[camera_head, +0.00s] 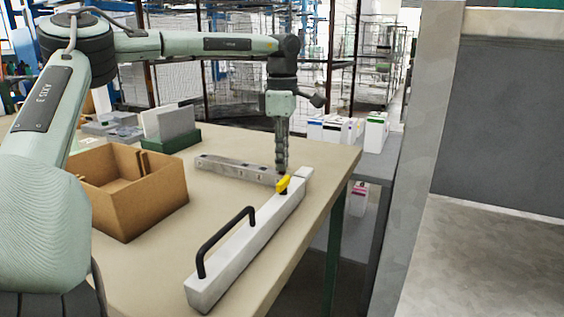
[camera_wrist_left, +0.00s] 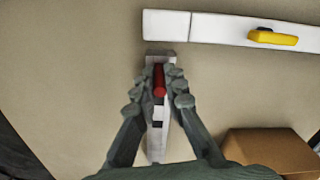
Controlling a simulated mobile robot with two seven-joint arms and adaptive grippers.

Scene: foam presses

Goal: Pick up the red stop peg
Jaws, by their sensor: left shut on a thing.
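The red stop peg (camera_wrist_left: 159,80) shows in the left wrist view between the two fingers of my left gripper (camera_wrist_left: 158,88), which is shut on it. In the head view my left gripper (camera_head: 281,165) points straight down at the right end of a grey metal bar with holes (camera_head: 225,168); the peg is hidden there. In the wrist view the bar (camera_wrist_left: 156,150) runs below the peg. I cannot tell whether the peg still sits in the bar or is clear of it. My right gripper is not in view.
A white bar (camera_head: 225,272) with a black handle (camera_head: 220,241) and a yellow knob (camera_head: 283,184) lies close by along the table's right edge. A brown box (camera_head: 150,206) and a green holder with grey slabs (camera_head: 180,143) stand left. Bare table lies between.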

